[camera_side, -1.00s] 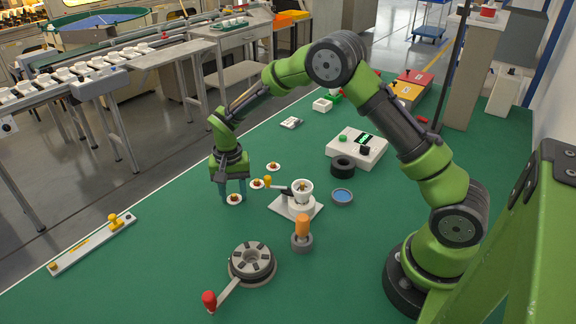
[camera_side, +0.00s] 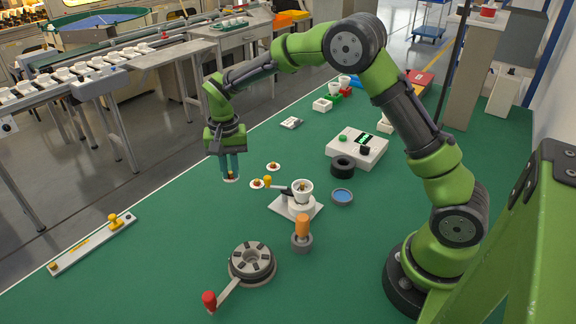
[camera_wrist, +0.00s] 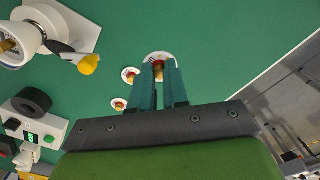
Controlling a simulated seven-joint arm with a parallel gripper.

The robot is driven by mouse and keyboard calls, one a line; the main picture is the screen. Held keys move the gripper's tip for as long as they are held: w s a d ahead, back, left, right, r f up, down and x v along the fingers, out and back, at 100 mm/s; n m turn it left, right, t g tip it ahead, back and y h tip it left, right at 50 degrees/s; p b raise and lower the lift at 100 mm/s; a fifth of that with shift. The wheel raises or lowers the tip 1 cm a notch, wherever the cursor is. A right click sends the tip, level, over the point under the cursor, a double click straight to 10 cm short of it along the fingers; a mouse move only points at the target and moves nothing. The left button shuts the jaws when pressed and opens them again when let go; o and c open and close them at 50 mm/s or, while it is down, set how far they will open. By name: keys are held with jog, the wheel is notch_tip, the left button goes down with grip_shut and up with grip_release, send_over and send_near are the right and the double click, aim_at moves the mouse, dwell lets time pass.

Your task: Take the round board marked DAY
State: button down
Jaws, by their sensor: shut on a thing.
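My gripper (camera_side: 230,172) is shut on a small round white board (camera_side: 231,179) with a brass and red middle, and holds it above the green table. In the wrist view the held board (camera_wrist: 158,57) shows between the fingertips of my gripper (camera_wrist: 159,70). Two similar round boards lie on the table just to the right, one nearer (camera_side: 257,184) and one farther back (camera_side: 273,166). In the wrist view these two also show, one (camera_wrist: 130,75) close by and one (camera_wrist: 119,104) lower. No marking such as DAY can be read on any board.
A white cup-shaped fixture (camera_side: 301,192) with a yellow-knobbed lever stands right of the boards. An orange-handled tool (camera_side: 302,232), a grey round holder (camera_side: 252,263), a blue-topped dish (camera_side: 342,197), a black ring (camera_side: 342,166) and a white control box (camera_side: 358,148) stand around it.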

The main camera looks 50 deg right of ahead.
aim_at(231, 172)
jog(key=shift+r, duration=3.45)
